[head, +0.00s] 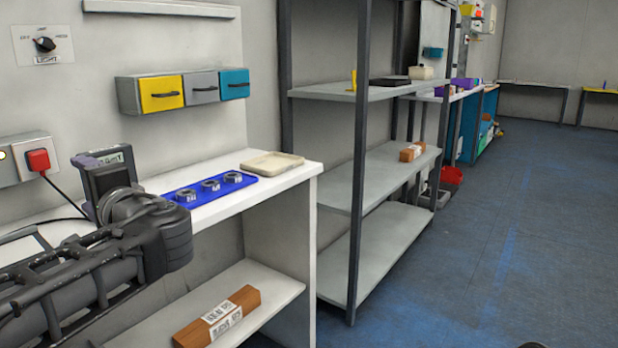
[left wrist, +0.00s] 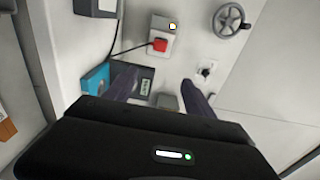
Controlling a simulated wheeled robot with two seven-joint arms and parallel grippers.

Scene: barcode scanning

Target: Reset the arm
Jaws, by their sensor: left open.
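My left arm comes in from the left in the head view, and its dark end (head: 160,235) is above the white workbench (head: 290,182). My fingers are hard to make out there. In the left wrist view my left gripper (left wrist: 160,90) is open, its two dark fingers spread apart with nothing seen held between them. A dark device with a small screen (head: 110,172) stands on the bench just beyond the arm; it also shows in the left wrist view (left wrist: 130,76), partly behind one finger.
A blue tray (head: 222,194) with metal rings and a beige tray (head: 272,163) lie on the bench. A brown labelled box (head: 217,316) lies on the shelf below. A red plug (head: 38,160) sits in a wall socket.

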